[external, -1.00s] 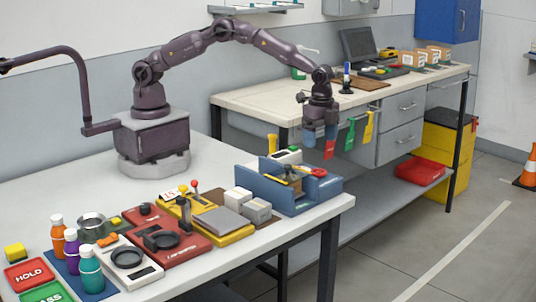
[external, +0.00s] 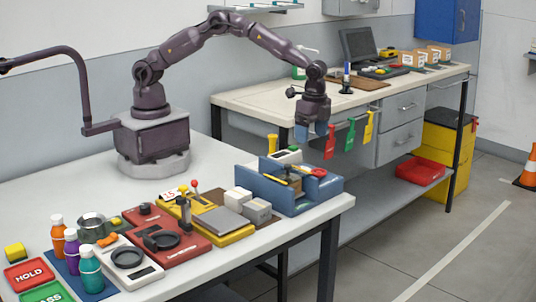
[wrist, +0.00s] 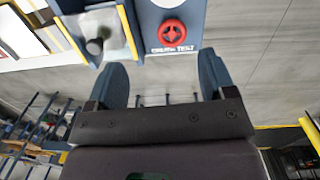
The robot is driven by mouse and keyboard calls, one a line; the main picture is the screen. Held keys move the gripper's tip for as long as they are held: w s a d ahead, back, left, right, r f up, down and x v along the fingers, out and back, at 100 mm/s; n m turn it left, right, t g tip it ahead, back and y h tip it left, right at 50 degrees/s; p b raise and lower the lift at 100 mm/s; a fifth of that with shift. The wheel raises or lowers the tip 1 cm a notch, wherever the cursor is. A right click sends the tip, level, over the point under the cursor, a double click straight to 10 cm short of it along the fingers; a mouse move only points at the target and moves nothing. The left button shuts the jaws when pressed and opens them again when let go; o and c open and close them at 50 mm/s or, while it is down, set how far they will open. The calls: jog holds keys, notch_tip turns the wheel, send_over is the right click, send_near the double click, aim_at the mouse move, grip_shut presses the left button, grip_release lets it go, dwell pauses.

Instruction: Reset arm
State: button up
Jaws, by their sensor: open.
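My arm is mounted on the near table and arches out to the right in the external view. My gripper (external: 311,131) hangs at its end, fingers down, in the air above the blue tray and in front of the back bench. In the wrist view my gripper (wrist: 165,85) shows two blue fingers spread apart, with nothing between them. Ahead of the fingers lies a red round part (wrist: 172,31) above a partly legible label.
A blue tray (external: 290,205) with tools stands at the table's right end. Scales, coloured bottles (external: 90,268) and red and green pads crowd the front. Red, green and yellow tags (external: 330,142) hang by the back bench (external: 245,105). The table is clear left of my base.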

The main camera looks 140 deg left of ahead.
jog(key=s+d+r+t, duration=0.2)
jog(key=s+d+r, duration=0.4)
jog(key=s, duration=0.3)
jog(key=s+d+r+t, duration=0.2)
jog(key=s+d+r, duration=0.4)
jog(key=s+d, duration=0.2)
jog(key=s+d+r+t, duration=0.2)
jog(key=s+d+r, duration=0.5)
jog(key=s, duration=0.4)
jog(key=shift+s+d+m, duration=0.2)
jog(key=shift+d+m, duration=0.15)
jog(key=shift+m, duration=0.05)
